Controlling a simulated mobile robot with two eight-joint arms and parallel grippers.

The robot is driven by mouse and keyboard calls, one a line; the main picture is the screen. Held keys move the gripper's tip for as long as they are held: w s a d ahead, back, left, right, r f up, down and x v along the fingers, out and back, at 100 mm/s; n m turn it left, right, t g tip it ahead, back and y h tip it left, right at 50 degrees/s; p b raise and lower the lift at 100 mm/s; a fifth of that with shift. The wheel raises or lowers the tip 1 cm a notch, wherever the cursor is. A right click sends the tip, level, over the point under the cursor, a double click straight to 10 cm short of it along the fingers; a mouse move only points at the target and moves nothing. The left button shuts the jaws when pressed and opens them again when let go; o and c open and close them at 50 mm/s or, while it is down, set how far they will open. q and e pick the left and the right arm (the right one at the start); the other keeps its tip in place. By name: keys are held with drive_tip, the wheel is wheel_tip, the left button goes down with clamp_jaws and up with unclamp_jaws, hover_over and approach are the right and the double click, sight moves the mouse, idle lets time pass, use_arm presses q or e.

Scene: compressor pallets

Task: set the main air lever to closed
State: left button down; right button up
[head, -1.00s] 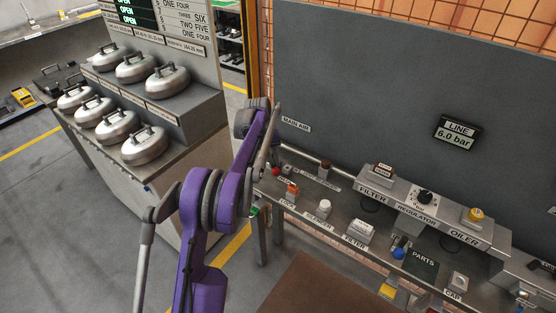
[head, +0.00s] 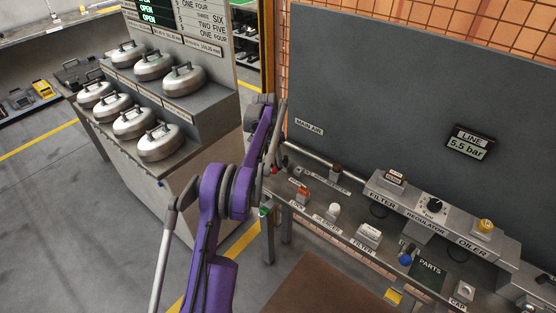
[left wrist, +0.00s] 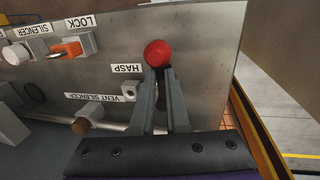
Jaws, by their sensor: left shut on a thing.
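The main air lever's red knob (left wrist: 158,53) shows in the left wrist view between the fingertips of my left gripper (left wrist: 160,75), which is shut on it. The lever's shaft is hidden by the fingers. In the head view the red knob (head: 275,170) is small, at the left end of the bench, below the MAIN AIR label (head: 309,128). My left gripper (head: 272,163) reaches down to it, partly hidden by my purple arm. The line display (head: 470,142) reads 5.5 bar. My right gripper is not in view.
A grey bench (head: 325,225) carries an orange lock (head: 303,193), a white silencer (head: 333,211) and a filter box (head: 369,235). The regulator (head: 434,206) stands to the right. A stand with several metal canisters (head: 159,142) is left of my arm. A HASP block (left wrist: 129,92) sits close beside the fingers.

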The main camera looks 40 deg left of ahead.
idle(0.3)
use_arm(q)
drive_tip(key=c, duration=0.9)
unclamp_jaws()
drive_tip(key=shift+a, duration=0.1)
drive_tip(key=r, duration=0.3)
drive_tip(key=a+r+p, duration=0.1)
drive_tip(key=r, duration=0.3)
drive_tip(key=a+r, duration=0.1)
drive_tip(key=r, duration=0.2)
drive_tip(key=shift+r, duration=0.35)
